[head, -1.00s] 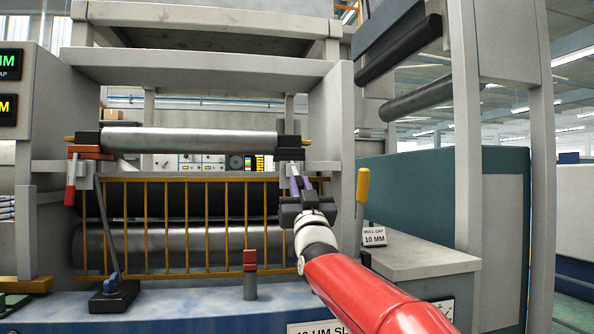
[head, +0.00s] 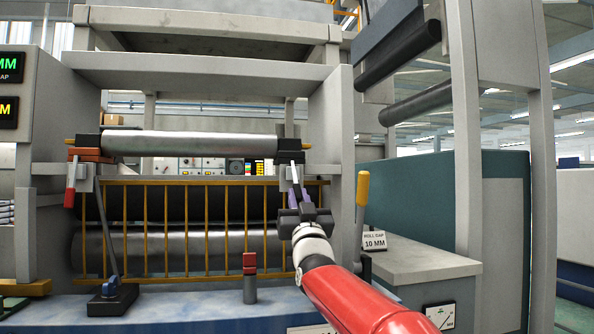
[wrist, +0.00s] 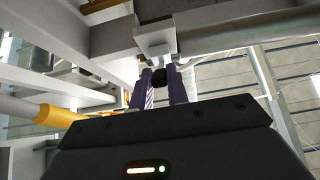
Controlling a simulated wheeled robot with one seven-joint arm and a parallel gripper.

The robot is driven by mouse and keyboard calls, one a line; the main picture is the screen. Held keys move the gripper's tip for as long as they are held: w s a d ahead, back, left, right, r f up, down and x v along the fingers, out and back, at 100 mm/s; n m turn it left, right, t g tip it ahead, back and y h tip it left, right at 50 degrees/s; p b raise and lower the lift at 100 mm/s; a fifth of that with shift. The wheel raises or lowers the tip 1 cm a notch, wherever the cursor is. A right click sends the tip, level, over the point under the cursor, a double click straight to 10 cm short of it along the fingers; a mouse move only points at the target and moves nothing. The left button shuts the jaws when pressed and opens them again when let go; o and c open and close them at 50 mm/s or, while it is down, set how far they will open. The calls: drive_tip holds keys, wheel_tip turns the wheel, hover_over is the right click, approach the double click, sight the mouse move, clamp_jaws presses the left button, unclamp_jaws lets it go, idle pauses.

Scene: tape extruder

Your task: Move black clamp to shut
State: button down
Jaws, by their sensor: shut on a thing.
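The black clamp (head: 290,157) sits at the right end of the upper silver roller (head: 190,143), under the dark end block. Its handle hangs down toward my gripper (head: 297,193), which is just below the clamp, in front of the right upright. In the wrist view, the purple fingers of my gripper (wrist: 163,88) stand on both sides of a small dark piece of the black clamp (wrist: 160,77). The gripper is shut on that handle. The fingers and gripper body hide most of it. A red clamp (head: 88,155) with its handle hanging down is at the roller's left end.
A yellow guard rail (head: 185,232) lies behind and left. A red-topped post (head: 250,268) and a black-based lever (head: 112,290) stand in front.

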drive_tip(key=shift+w+a+f, duration=0.1)
drive_tip(key=shift+w+f, duration=0.1)
drive_tip(key=shift+f, duration=0.05)
drive_tip(key=shift+w+a+f, duration=0.2)
drive_tip(key=shift+w+f, duration=0.4)
drive_tip(key=shift+w, duration=0.35)
drive_tip(key=shift+w+a+p, duration=0.15)
drive_tip(key=shift+w+p, duration=0.25)
drive_tip(key=shift+p, duration=0.05)
drive_tip(key=c, duration=1.6)
unclamp_jaws()
drive_tip(key=shift+f, duration=0.15)
drive_tip(key=o, duration=0.3)
drive_tip(key=shift+s, duration=0.1)
